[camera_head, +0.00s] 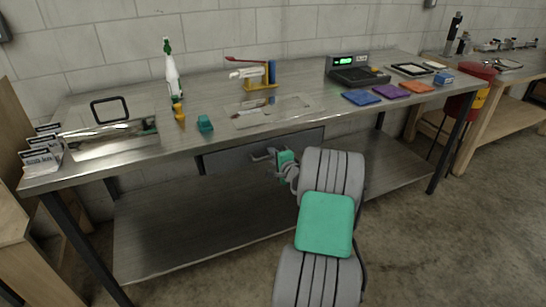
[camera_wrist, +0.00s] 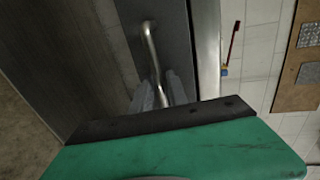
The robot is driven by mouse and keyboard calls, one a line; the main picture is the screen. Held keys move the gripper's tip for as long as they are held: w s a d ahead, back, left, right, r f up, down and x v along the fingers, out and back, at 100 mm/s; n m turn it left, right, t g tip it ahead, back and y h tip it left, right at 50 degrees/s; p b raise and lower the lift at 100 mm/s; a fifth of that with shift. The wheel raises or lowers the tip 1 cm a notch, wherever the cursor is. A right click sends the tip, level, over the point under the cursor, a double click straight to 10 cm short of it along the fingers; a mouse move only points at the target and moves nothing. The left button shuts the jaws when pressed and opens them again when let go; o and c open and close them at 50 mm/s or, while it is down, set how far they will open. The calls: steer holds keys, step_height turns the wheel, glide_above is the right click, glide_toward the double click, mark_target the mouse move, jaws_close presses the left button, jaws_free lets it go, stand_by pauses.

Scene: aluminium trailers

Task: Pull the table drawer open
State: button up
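The grey metal table (camera_head: 330,128) has a drawer (camera_head: 225,160) under its top, and the drawer front looks flush with the table's front. A bent metal bar handle (camera_head: 262,155) is on the drawer front; it also shows in the wrist view (camera_wrist: 149,42). My gripper (camera_head: 279,163) is at the right end of this handle in the head view. In the wrist view its pale fingertips (camera_wrist: 161,90) lie close on both sides of the bar and appear shut on it. The green gripper body hides the lower part of the wrist view.
The tabletop holds a spray bottle (camera_head: 172,75), a yellow press stand (camera_head: 262,78), a scale (camera_head: 355,70) and several coloured cloths. A lower shelf (camera_head: 200,220) runs beneath the drawer. A red bin (camera_head: 472,95) stands at the right. The floor in front is clear.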

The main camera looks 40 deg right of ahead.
jaws_close()
stand_by(1.4)
